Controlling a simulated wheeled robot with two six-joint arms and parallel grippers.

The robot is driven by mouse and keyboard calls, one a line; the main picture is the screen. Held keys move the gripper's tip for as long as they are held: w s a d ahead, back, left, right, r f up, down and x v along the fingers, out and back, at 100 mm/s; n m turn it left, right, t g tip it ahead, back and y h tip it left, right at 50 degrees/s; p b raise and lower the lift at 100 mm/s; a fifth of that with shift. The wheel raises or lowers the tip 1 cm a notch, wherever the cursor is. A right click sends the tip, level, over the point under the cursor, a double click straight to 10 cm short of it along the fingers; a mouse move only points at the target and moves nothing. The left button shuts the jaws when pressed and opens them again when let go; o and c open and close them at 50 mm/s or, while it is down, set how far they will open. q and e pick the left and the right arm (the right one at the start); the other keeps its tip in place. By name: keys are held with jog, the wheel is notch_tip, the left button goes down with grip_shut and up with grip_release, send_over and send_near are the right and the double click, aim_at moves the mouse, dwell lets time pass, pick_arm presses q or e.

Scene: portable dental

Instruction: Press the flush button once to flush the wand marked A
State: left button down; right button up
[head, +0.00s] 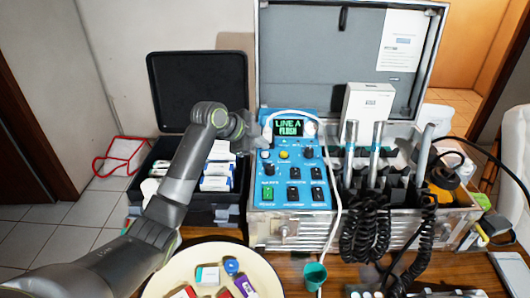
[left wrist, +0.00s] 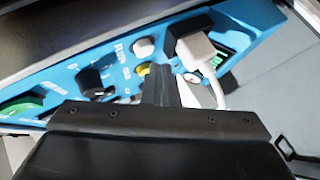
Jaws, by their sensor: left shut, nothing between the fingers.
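The blue control panel (head: 291,172) stands in the middle, and its lit screen (head: 288,128) reads "LINE A FLUSH". In the left wrist view a white round button (left wrist: 144,47) sits beside a "FLUSH" label, with a yellow button (left wrist: 142,69) near it. The yellow button also shows in the head view (head: 284,154). My left gripper (head: 254,130) is shut and empty at the panel's upper left. Its fingers (left wrist: 157,88) overlap the buttons' area in the wrist view; I cannot tell whether they touch. Several metal wands (head: 376,150) stand right of the panel; their marks are unreadable. My right gripper is out of view.
An open black case (head: 198,85) with boxes stands left of the panel. A grey lid (head: 322,55) rises behind it. A white cable (head: 337,195) hangs over the panel, and coiled black hoses (head: 367,232) hang at right. A round tray (head: 178,267) holds small items in front.

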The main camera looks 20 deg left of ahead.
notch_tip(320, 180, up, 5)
jog(key=p, duration=0.4)
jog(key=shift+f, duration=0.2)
dwell(0.5)
